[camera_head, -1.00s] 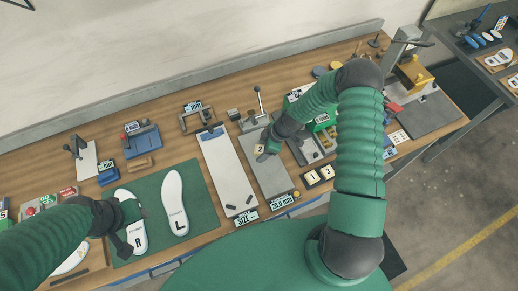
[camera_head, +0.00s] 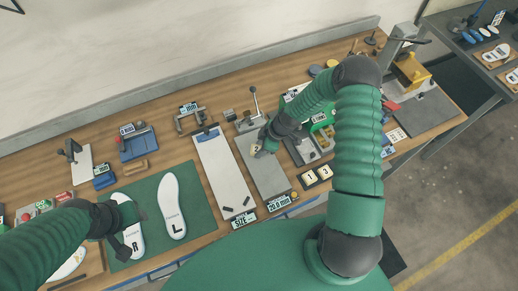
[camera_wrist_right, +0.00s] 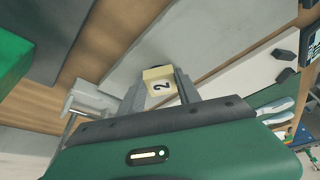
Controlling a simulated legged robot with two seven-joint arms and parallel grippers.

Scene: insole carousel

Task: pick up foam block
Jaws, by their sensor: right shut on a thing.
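The foam block is a small cream block marked "2". In the right wrist view the foam block (camera_wrist_right: 158,86) sits between the two grey fingers of my right gripper (camera_wrist_right: 160,92), which is shut on it. In the head view the right gripper (camera_head: 262,148) and the block are small, over the grey plate (camera_head: 270,178) in the middle of the bench; I cannot tell whether the block touches the plate. My left gripper (camera_head: 128,230) is at the lower left over the insole marked R (camera_head: 135,243), with its fingers apart.
A white board (camera_head: 221,172) lies left of the plate, and a green mat (camera_head: 196,205) with insoles further left. A lever device (camera_head: 252,118) stands behind the plate. Tiles marked 1 and 3 (camera_head: 317,176) lie to its right. A yellow press (camera_head: 412,72) stands at the far right.

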